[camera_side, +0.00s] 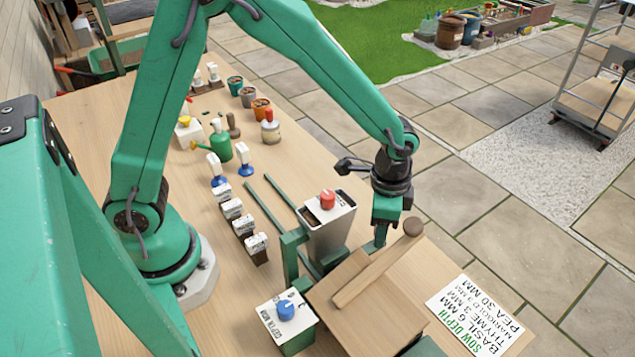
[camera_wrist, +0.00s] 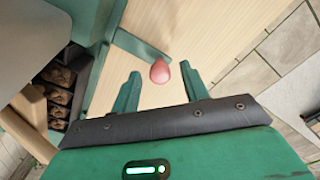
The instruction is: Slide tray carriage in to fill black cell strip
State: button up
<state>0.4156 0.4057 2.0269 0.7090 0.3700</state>
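In the wrist view, a black cell strip (camera_wrist: 85,72) with several brown-filled cells shows at the left, partly covered by a pale grey part and a green frame. A pinkish-red rounded knob (camera_wrist: 160,71) appears between and slightly beyond the fingertips of my gripper (camera_wrist: 162,76). The fingers are apart, with visible gaps on both sides of the knob. In the side view, my gripper (camera_side: 380,240) points down just right of the grey hopper (camera_side: 330,232), beside the wooden lever. I cannot make out the carriage or cell strip there.
The hopper has a red knob (camera_side: 327,198). A wooden lever (camera_side: 380,263) with a brown end crosses a wooden board (camera_side: 400,305). A box with a blue knob (camera_side: 286,309) stands in front. Green rails (camera_side: 265,207) extend behind the hopper. A sowing-depth card (camera_side: 480,311) lies right.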

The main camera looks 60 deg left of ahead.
jog(key=shift+r, duration=3.9)
jog(key=s+a+r+n+t, duration=0.5)
jog(key=s+a+r+n, duration=0.3)
jog(key=s+a+r, duration=0.4)
jog(key=s+a, duration=0.1)
jog(key=a, duration=0.2)
jog(key=shift+s+a, duration=0.25)
jog(key=shift+a, duration=0.1)
jog(key=shift+o, duration=0.2)
jog(key=shift+s+a+n+t, duration=0.3)
jog(key=shift+s+n, duration=0.2)
jog(key=shift+s, duration=0.05)
